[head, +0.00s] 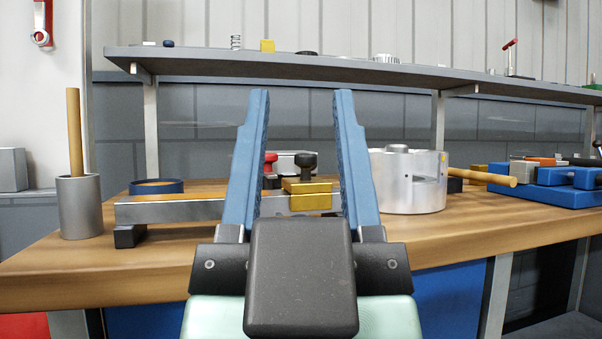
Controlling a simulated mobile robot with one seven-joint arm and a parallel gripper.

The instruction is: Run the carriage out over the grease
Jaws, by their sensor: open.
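My gripper (300,96) is open in the head view, its two blue fingers pointing up and well apart. A brass carriage (312,200) with a black knob (303,163) sits on a long steel rail (165,212) and shows between the fingers. The fingers stand in front of the rail in the picture; I see no contact with the carriage. An amber strip (185,197), perhaps the grease, lies along the rail's top, left of the carriage. The left finger hides part of the rail, and the right finger covers its right end.
A red knob (270,161) stands just behind the rail. A steel cup (80,208) with a wooden rod is at the left, and a blue ring (157,187) lies behind the rail. A silver drum (410,182) stands at the right, near blue blocks (545,190). A shelf (380,74) runs above the bench.

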